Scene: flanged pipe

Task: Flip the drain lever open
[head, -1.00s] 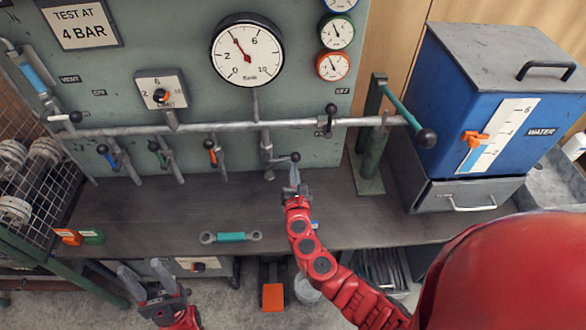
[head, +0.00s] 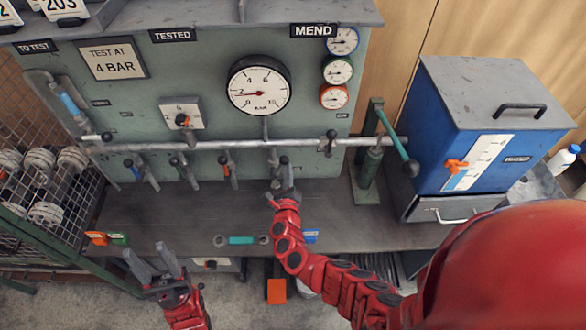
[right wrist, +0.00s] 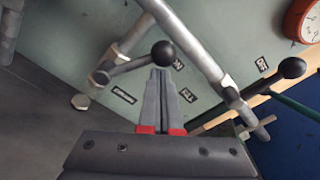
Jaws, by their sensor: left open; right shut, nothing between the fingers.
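The drain lever (head: 284,160), with a black ball knob, sits at the foot of the drop pipe (head: 265,128) under the large gauge (head: 259,86). In the right wrist view the lever (right wrist: 130,65) slants out from its pipe, with its knob just past my fingertips. My right gripper (head: 284,182) is shut and empty, close to the knob; I cannot tell if they touch. It also shows in the right wrist view (right wrist: 161,78). My left gripper (head: 155,262) is open and empty, low in front of the bench. The gauge needle points left, near 2.
A horizontal pipe (head: 205,146) with several other levers crosses the panel. A green post with a long lever (head: 398,145) and a blue water tank (head: 480,130) stand to the right. A teal-handled wrench (head: 241,240) lies on the bench (head: 190,215).

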